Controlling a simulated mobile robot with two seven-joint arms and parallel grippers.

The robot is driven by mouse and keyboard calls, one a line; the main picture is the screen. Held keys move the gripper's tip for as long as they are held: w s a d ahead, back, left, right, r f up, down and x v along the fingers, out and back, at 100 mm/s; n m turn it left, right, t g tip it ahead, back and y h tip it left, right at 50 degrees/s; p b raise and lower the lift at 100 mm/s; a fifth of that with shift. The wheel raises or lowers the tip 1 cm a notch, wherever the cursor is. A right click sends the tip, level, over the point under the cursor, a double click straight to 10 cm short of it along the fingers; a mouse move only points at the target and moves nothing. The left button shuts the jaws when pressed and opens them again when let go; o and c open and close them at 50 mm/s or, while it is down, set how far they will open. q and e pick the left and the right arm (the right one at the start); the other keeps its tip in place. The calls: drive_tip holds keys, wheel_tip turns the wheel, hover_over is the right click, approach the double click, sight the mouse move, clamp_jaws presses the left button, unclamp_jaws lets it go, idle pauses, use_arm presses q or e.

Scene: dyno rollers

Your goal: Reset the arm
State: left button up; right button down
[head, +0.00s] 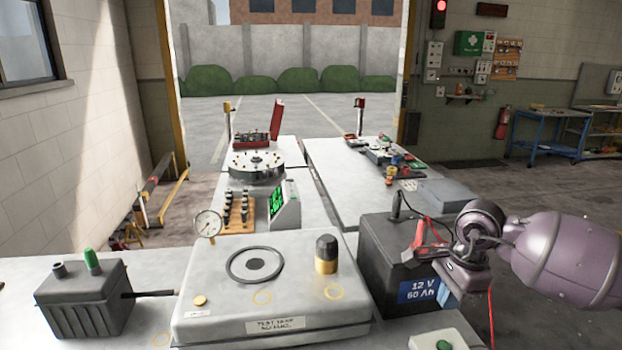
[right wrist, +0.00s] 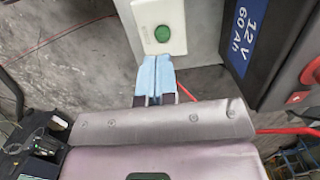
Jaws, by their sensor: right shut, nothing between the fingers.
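My right arm comes in from the right in the head view, beside the battery. Its gripper (head: 447,298) points downward at the battery's right front corner. In the right wrist view the two light-blue fingers of the gripper (right wrist: 157,77) are pressed together with nothing between them. Their tips are just short of a white box with a green button (right wrist: 162,33) in that picture; whether they touch it I cannot tell. The same green button (head: 444,345) shows at the bottom edge of the head view. My left arm and gripper are not in view.
A black 12 V battery (head: 378,262) with a red clamp (head: 427,240) and cable stands close left of the gripper. Left of it are a test plate (head: 215,285) with a black-and-yellow knob (head: 326,256), a dial gauge (head: 208,224) and a dark ribbed box (head: 85,300).

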drive_tip(key=s+a+r+m+t+y, duration=0.2)
drive_tip(key=s+a+m+y, duration=0.15)
drive_tip(key=a+y, duration=0.55)
drive_tip(key=s+a+r+m+t+y, duration=0.15)
drive_tip(key=a+m+y, duration=0.4)
drive_tip(key=a, duration=0.55)
drive_tip(key=d+r+m+t+h, duration=0.2)
drive_tip(key=d+m+t, duration=0.1)
drive_tip(key=m+t, duration=0.5)
drive_tip(key=d+r+m+t+h, duration=0.1)
drive_tip(key=d+m+t+h, duration=0.15)
drive_tip(key=m+t, duration=0.65)
drive_tip(key=s+d+f+m+g+h, duration=0.25)
drive_tip(key=d+f+m+h, duration=0.3)
drive_tip(key=m, duration=0.45)
drive_tip(key=s+d+f+m+g+h, duration=0.1)
drive_tip(key=d+f+m+g+h, duration=0.3)
drive_tip(key=m+h, duration=0.4)
drive_tip(key=s+d+f+m+g+y, duration=0.1)
drive_tip(key=s+f+m+g, duration=0.45)
drive_tip(key=s, duration=0.45)
drive_tip(key=s+d+f+m+g+y, duration=0.1)
drive_tip(key=s+f+m+g, duration=0.5)
drive_tip(key=s, duration=0.4)
drive_tip(key=w+f+n+t, duration=0.1)
drive_tip(key=w+f+t, duration=0.6)
drive_tip(key=f+t, duration=0.2)
drive_tip(key=shift+w+f+n, duration=0.3)
drive_tip(key=shift+f+n, duration=0.05)
drive_tip(key=shift+f, duration=0.65)
